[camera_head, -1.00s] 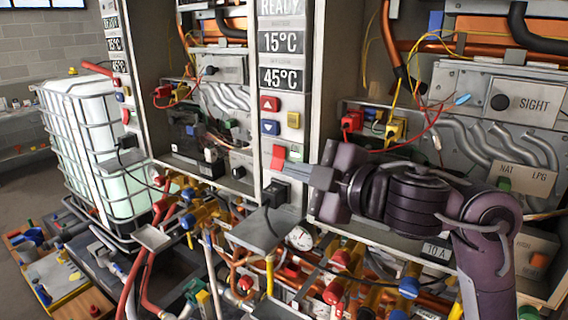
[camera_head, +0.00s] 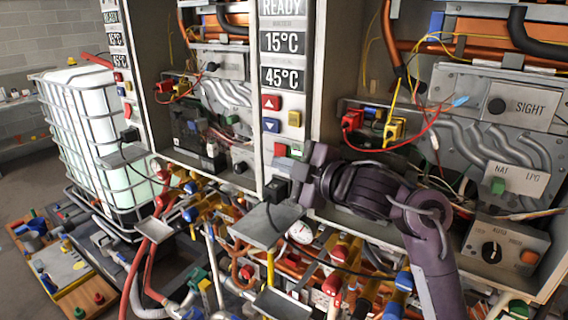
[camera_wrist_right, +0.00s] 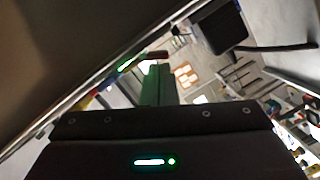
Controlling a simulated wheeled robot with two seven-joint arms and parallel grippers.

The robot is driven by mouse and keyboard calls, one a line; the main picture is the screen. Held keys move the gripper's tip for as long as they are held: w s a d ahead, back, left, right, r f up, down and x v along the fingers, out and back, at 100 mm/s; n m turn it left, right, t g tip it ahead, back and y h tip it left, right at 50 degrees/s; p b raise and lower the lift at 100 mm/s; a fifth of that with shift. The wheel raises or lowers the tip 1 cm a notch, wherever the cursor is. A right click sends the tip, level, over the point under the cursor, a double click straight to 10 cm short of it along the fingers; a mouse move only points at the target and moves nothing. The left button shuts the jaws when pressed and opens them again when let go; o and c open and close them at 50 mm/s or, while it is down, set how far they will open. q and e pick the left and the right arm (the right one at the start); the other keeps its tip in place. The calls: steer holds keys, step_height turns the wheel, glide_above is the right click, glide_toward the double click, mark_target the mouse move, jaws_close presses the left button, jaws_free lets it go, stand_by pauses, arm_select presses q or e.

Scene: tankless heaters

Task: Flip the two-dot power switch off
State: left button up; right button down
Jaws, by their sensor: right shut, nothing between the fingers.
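The nearer heater's narrow front panel (camera_head: 285,30) carries a red switch piece (camera_head: 280,150) below its buttons. A small green patch (camera_head: 297,149) shows just right of it, partly covered by my right gripper. I cannot make out any dots here. My right gripper (camera_head: 300,178) is shut and empty, close in front of the panel just below the red and green pieces. Its fingertips are mostly hidden in the head view, so I cannot tell whether they touch. In the right wrist view its closed fingers (camera_wrist_right: 158,88) look green, with a reddish piece (camera_wrist_right: 157,55) beyond. My left gripper is out of view.
A black plug (camera_head: 275,191) with a cable sits below the switch. A grey tray (camera_head: 267,225), hoses and valves crowd the area beneath. Open heater cabinets with wiring flank the panel. The blue down button (camera_head: 271,125) and yellow button (camera_head: 295,118) are above.

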steer(key=n+b, duration=0.1)
steer(key=b, duration=0.1)
steer(key=n+b, duration=0.1)
steer(key=b, duration=0.1)
steer(key=shift+w+d+f+t, duration=0.3)
stand_by(0.3)
